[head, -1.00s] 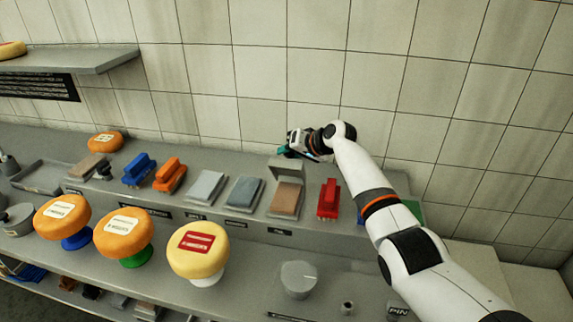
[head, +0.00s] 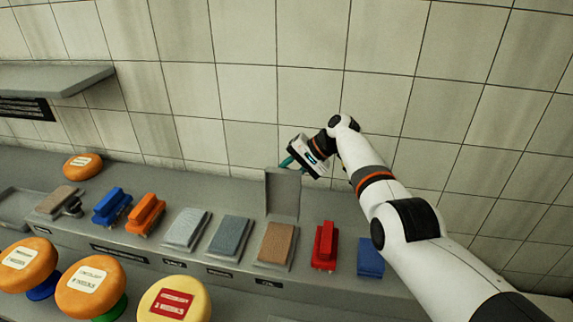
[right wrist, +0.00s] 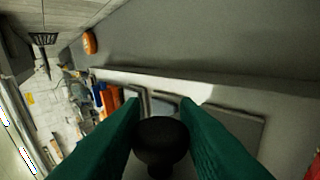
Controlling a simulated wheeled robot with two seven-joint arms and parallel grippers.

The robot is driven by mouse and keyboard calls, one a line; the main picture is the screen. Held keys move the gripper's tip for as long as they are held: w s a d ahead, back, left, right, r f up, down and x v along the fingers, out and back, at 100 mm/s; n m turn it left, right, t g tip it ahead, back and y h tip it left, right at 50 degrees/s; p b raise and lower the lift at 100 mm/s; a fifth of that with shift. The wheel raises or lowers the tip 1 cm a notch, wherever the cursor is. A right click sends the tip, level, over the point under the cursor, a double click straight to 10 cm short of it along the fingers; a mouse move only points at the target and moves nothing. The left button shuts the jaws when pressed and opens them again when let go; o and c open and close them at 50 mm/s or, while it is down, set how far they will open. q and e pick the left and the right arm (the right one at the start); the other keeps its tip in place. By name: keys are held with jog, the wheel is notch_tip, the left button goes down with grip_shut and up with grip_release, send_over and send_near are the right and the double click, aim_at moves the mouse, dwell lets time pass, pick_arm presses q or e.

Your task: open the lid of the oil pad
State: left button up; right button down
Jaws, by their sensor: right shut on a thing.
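The oil pad is a brown pad (head: 276,243) in a grey tray on the raised shelf, with a small label below its front edge. Its grey lid (head: 283,194) stands about upright at the back edge of the pad, so the brown surface is uncovered. My right gripper (head: 286,162) is at the top of the lid, partly behind it. In the right wrist view its green fingers (right wrist: 160,125) are shut on a round black knob (right wrist: 161,143). My left gripper is not in view.
A red brush (head: 324,246) and a blue block (head: 370,257) sit right of the pad. Left are two grey pads (head: 230,238), orange (head: 146,213) and blue (head: 111,206) brushes. Cheese wheels (head: 90,287) stand in front. A tiled wall rises behind.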

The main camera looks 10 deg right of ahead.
jog(key=shift+w, duration=0.2)
dwell(0.3)
jog(key=c, duration=1.1)
grip_release()
jog(key=shift+f, duration=0.1)
jog(key=shift+d+r, duration=0.3)
jog(key=shift+r, duration=0.05)
jog(key=b+v, duration=0.2)
jog(key=v, duration=0.9)
jog(key=shift+d, duration=0.1)
